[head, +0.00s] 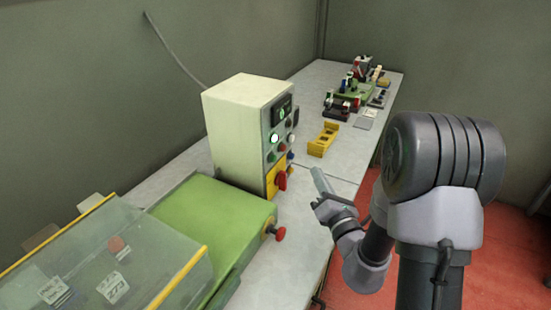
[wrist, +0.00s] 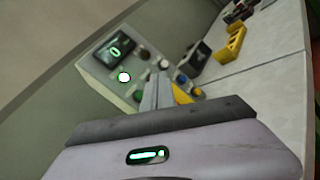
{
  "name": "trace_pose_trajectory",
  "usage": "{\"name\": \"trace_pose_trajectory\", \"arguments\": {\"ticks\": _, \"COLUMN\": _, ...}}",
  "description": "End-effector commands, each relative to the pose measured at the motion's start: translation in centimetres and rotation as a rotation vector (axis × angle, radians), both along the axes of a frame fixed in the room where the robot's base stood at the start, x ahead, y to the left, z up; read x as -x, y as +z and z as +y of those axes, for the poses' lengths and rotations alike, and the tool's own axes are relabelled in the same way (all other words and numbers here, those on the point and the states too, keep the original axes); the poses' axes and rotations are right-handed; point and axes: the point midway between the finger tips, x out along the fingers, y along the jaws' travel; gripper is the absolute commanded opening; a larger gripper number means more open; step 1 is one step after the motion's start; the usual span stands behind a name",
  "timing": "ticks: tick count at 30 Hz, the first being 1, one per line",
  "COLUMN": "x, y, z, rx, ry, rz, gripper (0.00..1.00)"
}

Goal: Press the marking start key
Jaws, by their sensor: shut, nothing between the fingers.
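A pale control box (head: 240,130) stands on the bench, with a small dark display (head: 281,114) and several round keys on its face. One key (head: 274,138) glows white; it also glows in the wrist view (wrist: 124,77). I cannot read which key is marking start. A red rotary knob on a yellow plate (head: 281,181) sits low on the box. My gripper (head: 319,176) is shut and empty, in front of the box and apart from it in the head view. In the wrist view its fingers (wrist: 159,82) point at the panel and hide part of it.
A green machine (head: 200,225) with a clear cover (head: 100,270) and a red mushroom button (head: 279,234) stands at the near left. A yellow block (head: 323,140) lies behind my gripper. Coloured parts and fixtures crowd the far end of the bench (head: 310,185).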

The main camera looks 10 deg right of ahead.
Motion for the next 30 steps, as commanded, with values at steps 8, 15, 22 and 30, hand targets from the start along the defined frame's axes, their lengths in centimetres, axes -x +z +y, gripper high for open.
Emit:
{"name": "trace_pose_trajectory", "arguments": {"ticks": 8, "x": -1.0, "y": 0.2, "z": 1.4, "rx": 0.002, "ry": 0.005, "rz": 0.000, "gripper": 0.00}}
{"name": "trace_pose_trajectory", "arguments": {"ticks": 15, "x": -3.1, "y": 0.2, "z": 4.3, "rx": 0.001, "ry": 0.005, "rz": 0.000, "gripper": 0.00}}
{"name": "trace_pose_trajectory", "arguments": {"ticks": 22, "x": -4.7, "y": 0.3, "z": 6.5, "rx": 0.002, "ry": 0.005, "rz": 0.000, "gripper": 0.00}}
{"name": "trace_pose_trajectory", "arguments": {"ticks": 30, "x": -5.2, "y": 0.0, "z": 7.2, "rx": 0.001, "ry": 0.003, "rz": 0.000, "gripper": 0.00}}
